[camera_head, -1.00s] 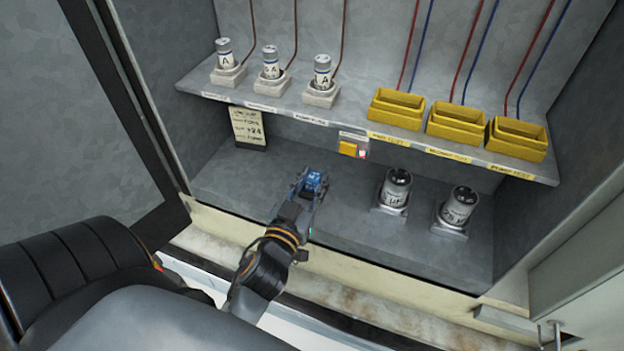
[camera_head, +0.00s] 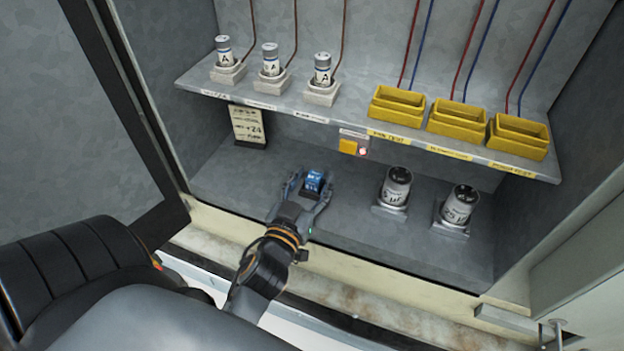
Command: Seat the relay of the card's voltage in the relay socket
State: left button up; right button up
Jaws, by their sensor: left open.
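A blue relay (camera_head: 314,180) stands at the cabinet floor, on or in a dark base that my gripper partly hides. I cannot tell how deep it sits. My left gripper (camera_head: 309,186) is open, with its fingers spread on both sides of the relay, apart from it. The relay's own marking is too small to read. My right gripper is not in view.
Two capacitors (camera_head: 396,188) and (camera_head: 460,205) stand in holders right of the gripper. Above, a shelf (camera_head: 290,108) carries several fuses (camera_head: 271,60) and yellow sockets (camera_head: 397,107). The cabinet floor at left is clear.

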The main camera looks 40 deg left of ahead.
pick_arm(q)
notch_tip(320, 180, up, 10)
jog(key=shift+r, duration=0.1)
dwell(0.4)
